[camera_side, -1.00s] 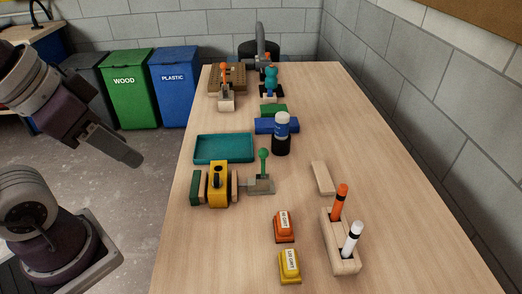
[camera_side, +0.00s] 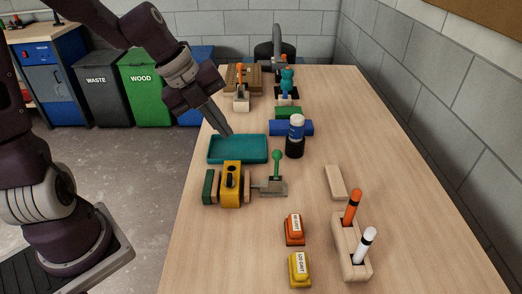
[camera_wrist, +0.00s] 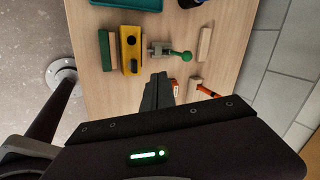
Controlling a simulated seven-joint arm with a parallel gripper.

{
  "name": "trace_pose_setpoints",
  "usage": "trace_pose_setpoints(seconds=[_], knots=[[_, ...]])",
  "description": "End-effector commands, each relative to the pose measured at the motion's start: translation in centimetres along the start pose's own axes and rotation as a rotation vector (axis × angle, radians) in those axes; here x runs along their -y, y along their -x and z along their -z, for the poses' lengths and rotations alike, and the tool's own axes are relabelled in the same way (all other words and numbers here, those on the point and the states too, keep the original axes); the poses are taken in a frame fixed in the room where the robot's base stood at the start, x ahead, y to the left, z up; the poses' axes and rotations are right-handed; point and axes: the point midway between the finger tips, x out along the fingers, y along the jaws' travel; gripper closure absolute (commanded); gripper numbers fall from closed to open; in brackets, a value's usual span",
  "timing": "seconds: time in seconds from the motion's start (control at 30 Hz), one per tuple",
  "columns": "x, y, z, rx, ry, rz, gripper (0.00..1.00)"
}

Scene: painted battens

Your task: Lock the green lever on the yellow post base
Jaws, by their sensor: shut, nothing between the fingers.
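The green lever (camera_side: 277,160) has a round knob and stands upright on a grey metal bracket (camera_side: 272,188). The bracket sits against the right side of the yellow post base (camera_side: 231,190), which has a black knob or hole on it. In the wrist view the green lever (camera_wrist: 185,56) points right from the bracket (camera_wrist: 160,48), beside the yellow base (camera_wrist: 131,50). My gripper (camera_side: 228,132) is shut and empty, pointing down above the teal tray, behind the yellow base. Its fingertips (camera_wrist: 160,76) also show in the wrist view, apart from the lever.
The teal tray (camera_side: 238,150) lies behind the yellow base. A pale wood block (camera_side: 335,182), a marker holder (camera_side: 350,250) and orange and yellow labelled blocks (camera_side: 294,230) are on the right and front.

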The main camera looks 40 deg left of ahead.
Motion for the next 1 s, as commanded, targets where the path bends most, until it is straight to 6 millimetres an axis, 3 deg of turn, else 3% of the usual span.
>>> trace_pose_setpoints(seconds=[0.43,0.87,1.0], knots=[[-0.4,-0.9,0.0,-0.005,-0.005,-0.02,1.0],[0.1,-5.3,0.1,-0.006,-0.01,0.002,1.0],[0.0,-8.6,0.3,-0.007,-0.009,-0.003,1.0]])
